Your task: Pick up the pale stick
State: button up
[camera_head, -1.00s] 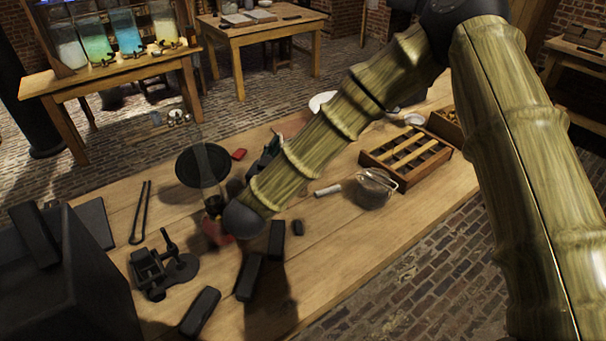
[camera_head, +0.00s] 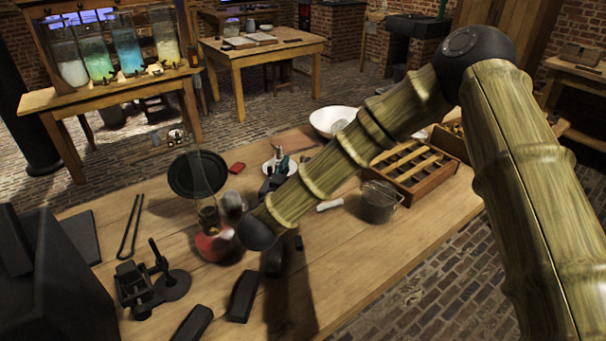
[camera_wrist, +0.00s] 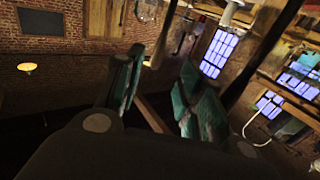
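A short pale stick (camera_head: 330,205) lies on the wooden table, just right of my forearm and left of a metal pot. My gripper is mostly hidden behind my forearm in the head view; its dark and teal fingers (camera_head: 278,172) show beyond the arm, up and left of the stick. In the wrist view my gripper (camera_wrist: 160,88) has its two teal-padded fingers apart with nothing between them. That view faces brick walls and windows, and the stick is not in it.
The metal pot (camera_head: 378,203) and a compartmented wooden tray (camera_head: 428,184) stand to the right of the stick. A red-based glass flask (camera_head: 213,243), dark blocks (camera_head: 243,296) and a white bowl (camera_head: 328,122) are also nearby. Bare tabletop lies in front of the stick.

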aim_at(302, 159)
jog(key=x, duration=0.1)
jog(key=p+x, duration=0.1)
jog(key=x, duration=0.2)
jog(key=shift+w+d+r, duration=0.25)
jog(key=shift+w+d, duration=0.05)
jog(key=shift+d, duration=0.15)
jog(key=shift+w+d, duration=0.1)
jog(key=shift+w, duration=0.35)
grip_shut()
